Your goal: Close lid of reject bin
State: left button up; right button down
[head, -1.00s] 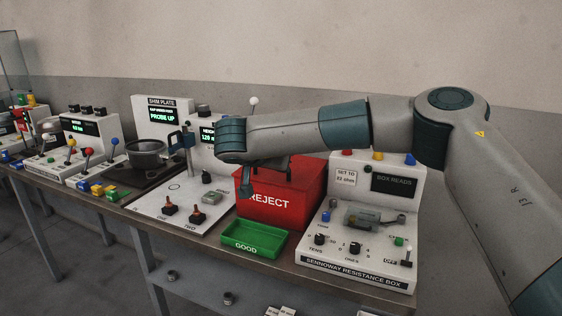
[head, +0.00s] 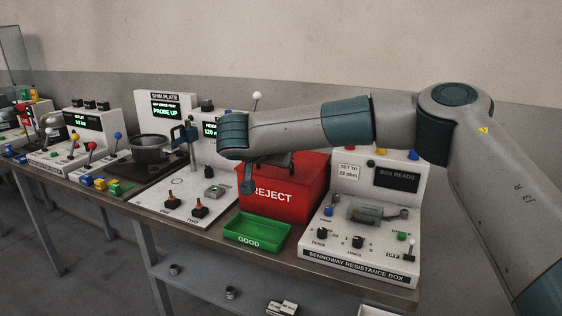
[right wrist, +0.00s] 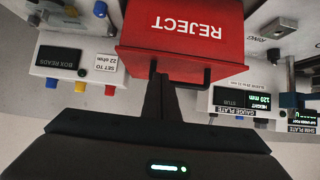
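The red reject bin (head: 305,203) stands on the bench with its lettered front showing. In the right wrist view the bin (right wrist: 190,15) appears inverted, with a dark bar-like handle (right wrist: 207,76) along its near side. My right arm reaches across above the bin from the right. Its gripper (head: 247,184) points down at the bin's upper left front. In the right wrist view its fingers (right wrist: 154,68) are together, close to the bin's edge and beside the dark handle. I see nothing clearly held. The arm partly covers the lid, so its exact angle is unclear. My left gripper is not in view.
A green GOOD tray (head: 257,241) sits in front of the bin. The resistance box (head: 372,253) stands close on the right, the shim gauge station (head: 160,205) close on the left. More knobbed stations line the bench at left. The wall behind is bare.

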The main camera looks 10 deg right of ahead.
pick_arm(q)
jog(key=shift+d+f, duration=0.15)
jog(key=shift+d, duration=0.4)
pick_arm(e)
jog(key=s+a+f, duration=0.1)
jog(key=s+a, duration=0.4)
jog(key=s, duration=0.3)
jog(key=shift+f, duration=0.15)
jog(key=shift+w+a, duration=0.1)
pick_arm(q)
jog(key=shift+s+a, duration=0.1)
